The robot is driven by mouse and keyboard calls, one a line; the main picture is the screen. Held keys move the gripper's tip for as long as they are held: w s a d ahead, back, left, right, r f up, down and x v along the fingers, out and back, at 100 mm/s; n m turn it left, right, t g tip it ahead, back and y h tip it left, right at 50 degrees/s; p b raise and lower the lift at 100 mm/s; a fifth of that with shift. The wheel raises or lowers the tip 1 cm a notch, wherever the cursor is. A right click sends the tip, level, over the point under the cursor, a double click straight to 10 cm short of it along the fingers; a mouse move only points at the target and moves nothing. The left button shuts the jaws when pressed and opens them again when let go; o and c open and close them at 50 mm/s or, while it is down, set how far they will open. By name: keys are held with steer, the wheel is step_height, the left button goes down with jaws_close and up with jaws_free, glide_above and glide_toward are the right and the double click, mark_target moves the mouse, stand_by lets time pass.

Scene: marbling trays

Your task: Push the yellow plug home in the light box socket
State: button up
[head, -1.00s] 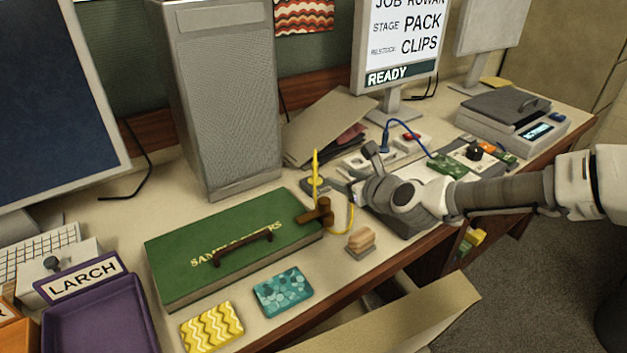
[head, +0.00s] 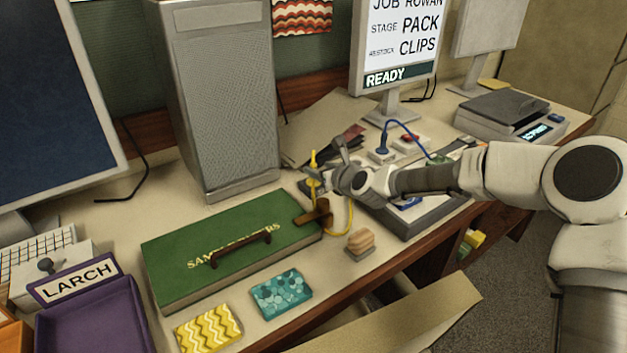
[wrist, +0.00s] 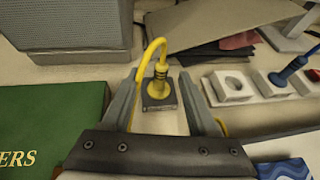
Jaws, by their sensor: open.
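The yellow plug (wrist: 160,77) stands upright in a small dark square holder (wrist: 158,97). Its yellow cable arches up from the top in the wrist view. The plug also shows in the head view (head: 314,163), partly hidden by my gripper. My gripper (wrist: 160,84) is open, with one finger either side of the plug in the picture; I cannot tell whether either touches it. In the head view my gripper (head: 328,176) is beside the plug. A white socket block (wrist: 232,87) with an empty round hole lies right of the holder. A blue plug (wrist: 288,70) sits in the block beside it.
A green sample book (head: 230,245) with a brown handle lies left of my gripper. A tall grey tower (head: 228,100) stands behind. A wooden-topped block (head: 360,242) is near the front edge. A grey box (head: 420,222) lies under my arm. Papers (head: 325,125) lie behind.

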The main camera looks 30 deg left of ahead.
steer(key=shift+d+f+x, duration=0.1)
steer(key=shift+f+x, duration=0.15)
steer(key=shift+x, duration=1.15)
steer(key=shift+d+f+x, duration=0.1)
steer(key=shift+f+x, duration=0.1)
steer(key=shift+x, duration=1.15)
jaws_close()
